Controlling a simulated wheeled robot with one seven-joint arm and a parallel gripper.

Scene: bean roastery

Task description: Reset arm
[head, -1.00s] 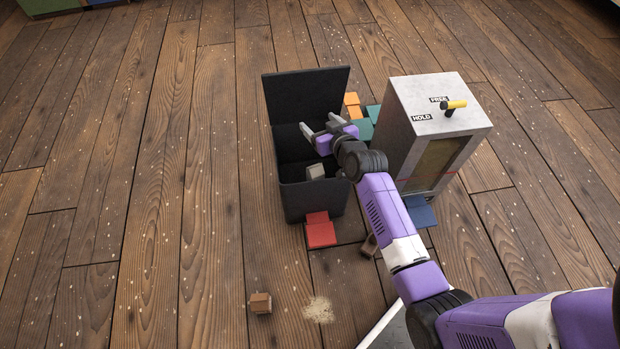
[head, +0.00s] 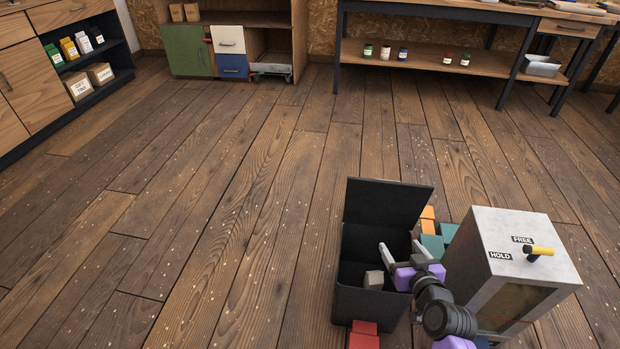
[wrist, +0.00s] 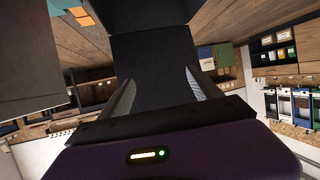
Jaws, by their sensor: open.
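My gripper (head: 399,265) is open, with its two fingers spread over the open black bin (head: 352,304) in the head view. A small pale grey block (head: 374,280) lies inside the bin, beside my fingers and apart from them as far as I can tell. In the wrist view my two grey fingers (wrist: 158,95) stand apart with nothing between them, and the dark bin lid (wrist: 155,60) is behind them. My purple and black arm comes in from the lower right.
A grey box (head: 522,238) with a yellow-black lever (head: 540,251) and HOLD and FREE labels stands close right of my gripper. Orange (head: 427,222), teal (head: 433,245) and red (head: 364,334) blocks lie around the bin. The floor to the left is clear; cabinets (head: 187,52) and a workbench (head: 450,55) stand at the back.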

